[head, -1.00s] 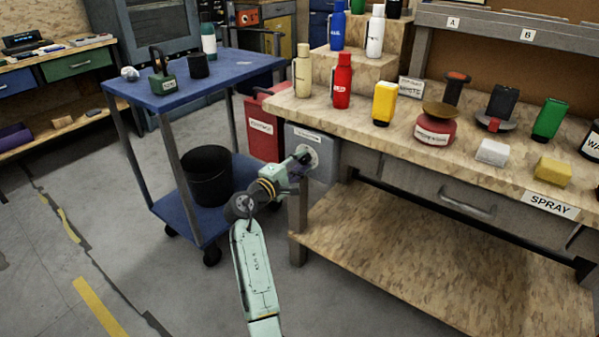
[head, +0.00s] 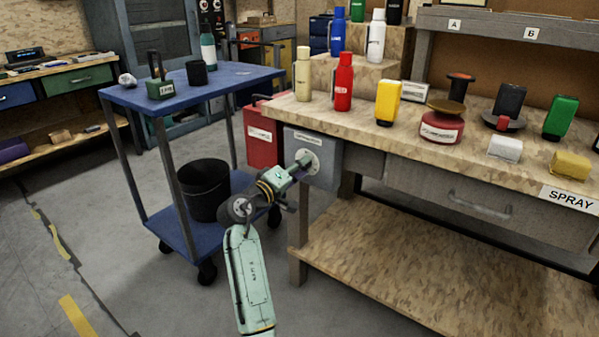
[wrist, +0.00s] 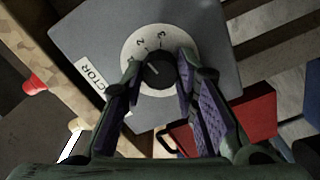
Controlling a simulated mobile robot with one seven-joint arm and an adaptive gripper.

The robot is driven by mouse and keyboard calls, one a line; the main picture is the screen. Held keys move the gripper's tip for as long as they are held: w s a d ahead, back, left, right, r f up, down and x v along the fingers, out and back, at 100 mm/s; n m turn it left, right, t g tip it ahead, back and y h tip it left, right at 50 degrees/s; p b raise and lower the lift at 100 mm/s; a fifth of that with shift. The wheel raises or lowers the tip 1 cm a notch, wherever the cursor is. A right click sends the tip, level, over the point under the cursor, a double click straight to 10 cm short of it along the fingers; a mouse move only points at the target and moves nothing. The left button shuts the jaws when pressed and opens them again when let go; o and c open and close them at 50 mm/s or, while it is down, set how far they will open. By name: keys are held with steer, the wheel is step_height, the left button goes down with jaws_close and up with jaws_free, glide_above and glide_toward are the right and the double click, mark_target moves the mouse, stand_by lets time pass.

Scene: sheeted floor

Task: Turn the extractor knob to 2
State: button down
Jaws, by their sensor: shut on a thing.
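The extractor box (head: 318,165) is a grey box hung at the left end of the workbench, with a round pale dial (head: 308,161) on its front. In the wrist view, the black knob (wrist: 159,71) sits in the middle of the white dial (wrist: 131,78), with 2 and 3 readable near its upper edge. A short light mark on the knob points to the upper left; its exact setting is hard to tell. My gripper (wrist: 161,68) is shut on the knob, one purple-padded finger on each side. It also shows in the head view (head: 301,166), at the dial.
A red bin (head: 262,138) stands just left of the box. A blue cart (head: 190,90) with a black bucket (head: 203,188) is further left. Bottles and containers stand on the workbench (head: 390,133) above. Floor in front of the cart is clear.

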stand_by(0.4)
steer(key=c, duration=1.2)
jaws_free()
steer(key=shift+c, duration=0.2)
steer(key=v, duration=1.2)
